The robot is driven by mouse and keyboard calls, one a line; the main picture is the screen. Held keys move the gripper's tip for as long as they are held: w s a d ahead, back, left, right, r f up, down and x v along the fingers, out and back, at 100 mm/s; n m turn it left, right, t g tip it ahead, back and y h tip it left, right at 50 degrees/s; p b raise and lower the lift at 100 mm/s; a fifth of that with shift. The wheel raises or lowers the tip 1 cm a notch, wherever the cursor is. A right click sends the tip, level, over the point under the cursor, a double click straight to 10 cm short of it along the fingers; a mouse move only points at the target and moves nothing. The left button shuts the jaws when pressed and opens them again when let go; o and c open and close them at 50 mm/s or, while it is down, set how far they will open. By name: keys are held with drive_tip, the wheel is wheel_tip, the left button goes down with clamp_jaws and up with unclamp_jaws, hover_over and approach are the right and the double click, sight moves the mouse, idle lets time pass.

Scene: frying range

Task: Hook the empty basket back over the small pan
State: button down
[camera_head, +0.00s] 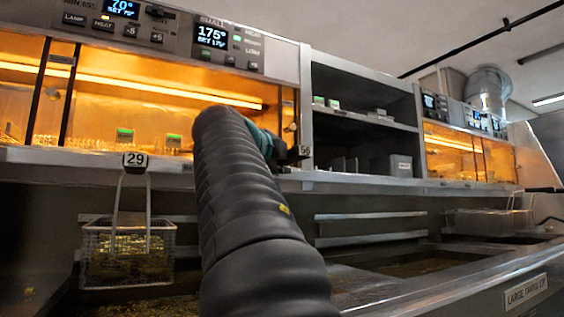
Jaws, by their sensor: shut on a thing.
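My arm rises through the middle of the view and bends right at the top.
Lit warming cabinets (130,100) with displays stand above a ledge (75,158) at the left. Dark shelves (362,125) are in the middle. Another wire basket (488,222) sits at the far right. The fryer's front edge (450,285) carries a label starting LARGE.

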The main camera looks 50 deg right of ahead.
drive_tip(key=shift+f+b, duration=0.6)
drive_tip(key=shift+b, duration=0.2)
idle(0.4)
drive_tip(key=c, duration=0.9)
unclamp_jaws()
drive_tip(key=v, duration=1.2)
